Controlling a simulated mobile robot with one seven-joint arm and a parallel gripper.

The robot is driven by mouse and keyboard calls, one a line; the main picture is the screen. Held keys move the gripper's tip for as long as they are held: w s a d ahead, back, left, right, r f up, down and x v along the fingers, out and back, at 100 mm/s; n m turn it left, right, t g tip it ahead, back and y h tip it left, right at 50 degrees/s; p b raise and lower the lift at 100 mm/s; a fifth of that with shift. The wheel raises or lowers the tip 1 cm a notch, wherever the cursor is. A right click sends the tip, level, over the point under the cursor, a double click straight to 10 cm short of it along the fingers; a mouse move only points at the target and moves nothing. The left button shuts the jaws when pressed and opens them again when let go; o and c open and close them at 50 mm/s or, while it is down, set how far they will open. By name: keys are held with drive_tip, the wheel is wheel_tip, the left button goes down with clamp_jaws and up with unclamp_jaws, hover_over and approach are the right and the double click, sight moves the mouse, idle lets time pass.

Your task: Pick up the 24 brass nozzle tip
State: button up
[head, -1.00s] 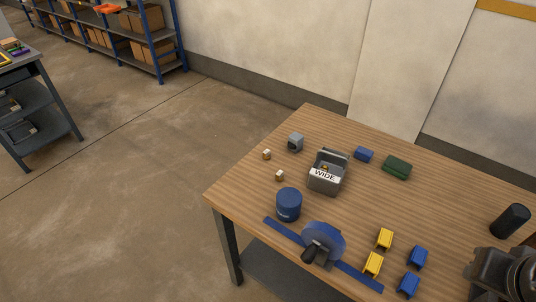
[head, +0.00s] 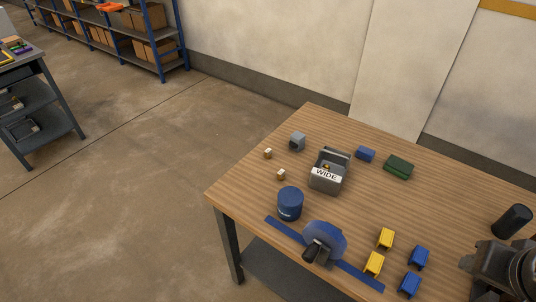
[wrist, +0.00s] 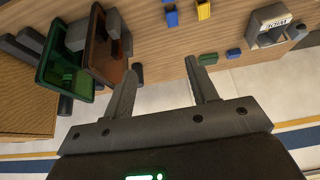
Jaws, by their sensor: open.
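Two small brass-coloured pieces with pale tops stand near the left edge of the wooden table (head: 400,218) in the head view: a farther brass piece (head: 267,154) and a nearer brass piece (head: 281,174). Any number on them is too small to read. A grey bin marked WIDE (head: 326,182) stands right of them, with a small brass-coloured thing inside; the bin also shows in the wrist view (wrist: 272,30). My gripper (wrist: 162,66) is open and empty in the wrist view, its fingers apart, away from the bin. The brass pieces cannot be made out there.
A blue round container (head: 289,203) and a blue disc-shaped device (head: 323,240) stand near the brass pieces. A grey block (head: 297,142), a blue block (head: 365,154) and a green block (head: 398,166) lie farther back. Yellow and blue small bins (head: 386,238) stand at the front right.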

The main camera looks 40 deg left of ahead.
drive_tip(key=w+a+r+n+y, duration=0.1)
drive_tip(key=w+a+r+n, duration=0.25)
drive_tip(key=w+a, duration=0.9)
drive_tip(key=n+g+y, duration=0.3)
drive_tip(key=n, duration=0.5)
hover_over(269, 151)
drive_tip(key=s+d, duration=0.1)
drive_tip(key=d, duration=0.1)
wheel_tip(269, 151, down, 27)
drive_tip(key=shift+s, duration=0.15)
drive_tip(key=shift+x, duration=3.05)
drive_tip(key=shift+s+d, duration=0.1)
drive_tip(key=shift+c, duration=0.5)
